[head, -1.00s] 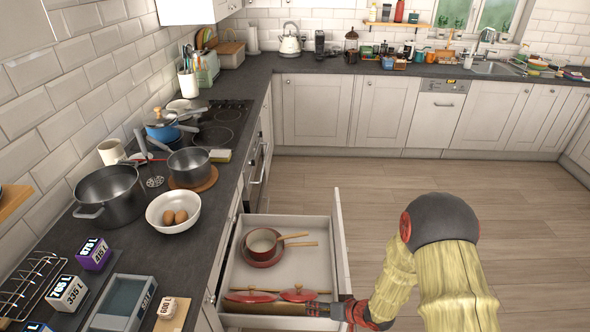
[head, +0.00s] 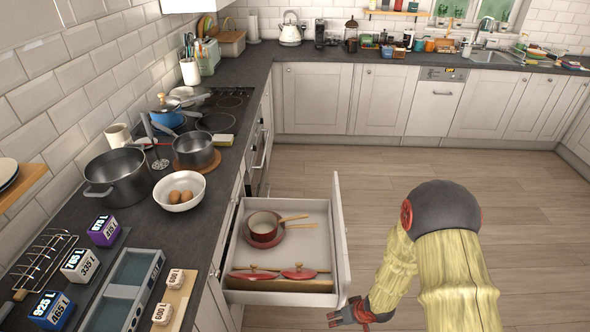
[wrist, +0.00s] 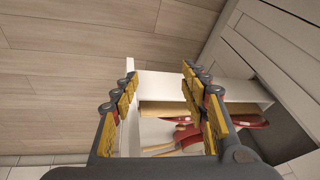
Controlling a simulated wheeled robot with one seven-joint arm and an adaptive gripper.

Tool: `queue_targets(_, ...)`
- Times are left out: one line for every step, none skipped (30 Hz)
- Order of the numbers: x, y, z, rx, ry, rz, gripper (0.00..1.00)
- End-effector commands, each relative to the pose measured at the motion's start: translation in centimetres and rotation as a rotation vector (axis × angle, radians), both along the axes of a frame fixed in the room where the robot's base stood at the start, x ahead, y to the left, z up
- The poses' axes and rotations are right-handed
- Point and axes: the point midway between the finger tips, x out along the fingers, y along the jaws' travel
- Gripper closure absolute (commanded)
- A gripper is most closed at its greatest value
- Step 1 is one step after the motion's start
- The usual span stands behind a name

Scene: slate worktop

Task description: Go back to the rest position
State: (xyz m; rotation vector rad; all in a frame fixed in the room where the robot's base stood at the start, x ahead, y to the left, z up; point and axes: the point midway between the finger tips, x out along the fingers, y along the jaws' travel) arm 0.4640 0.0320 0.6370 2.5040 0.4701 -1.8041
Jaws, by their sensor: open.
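My gripper (head: 350,316) is low at the right of the open drawer (head: 343,235), outside its front panel, in the head view. It is open and empty. In the wrist view my gripper (wrist: 163,100) has its yellow-padded fingers spread apart, with the open drawer (wrist: 155,80) showing between and beyond them. The drawer holds a red pan (head: 262,240) with a wooden handle at the back, and red lids (head: 298,273) by a wooden divider (head: 280,285) at the front.
The slate worktop (head: 200,215) runs along the left, with a large pot (head: 118,180), a white bowl with brown eggs (head: 178,192), and labelled blocks (head: 80,262) on it. The wooden floor (head: 420,165) is clear to the right of the drawer.

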Motion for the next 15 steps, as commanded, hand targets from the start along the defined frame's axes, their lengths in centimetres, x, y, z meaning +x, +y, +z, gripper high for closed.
queue_targets(-0.4,-1.1,0.4,-0.041,0.019,-0.005,0.55)
queue_targets(-0.7,-1.8,0.7,-0.069,0.033,-0.009,0.55)
queue_targets(-1.1,-2.8,1.2,-0.107,0.054,-0.013,0.55)
queue_targets(-1.3,-3.6,1.8,-0.137,0.068,-0.018,0.55)
queue_targets(-1.6,-4.4,2.5,-0.167,0.085,-0.024,0.55)
queue_targets(-2.0,-5.5,3.9,-0.209,0.107,-0.033,0.55)
queue_targets(-2.3,-6.4,5.0,-0.239,0.125,-0.042,0.55)
queue_targets(-2.7,-7.2,6.5,-0.269,0.143,-0.053,0.55)
queue_targets(-3.2,-8.1,8.6,-0.303,0.166,-0.068,0.55)
queue_targets(-3.7,-8.6,10.1,-0.324,0.183,-0.08,0.55)
queue_targets(-4.2,-9.0,11.6,-0.34,0.2,-0.092,0.55)
queue_targets(-4.9,-9.4,13.7,-0.356,0.218,-0.106,0.55)
queue_targets(-5.5,-9.6,15.2,-0.365,0.23,-0.117,0.55)
queue_targets(-6.0,-9.7,16.7,-0.37,0.24,-0.129,0.55)
queue_targets(-6.8,-9.7,18.7,-0.373,0.252,-0.142,0.55)
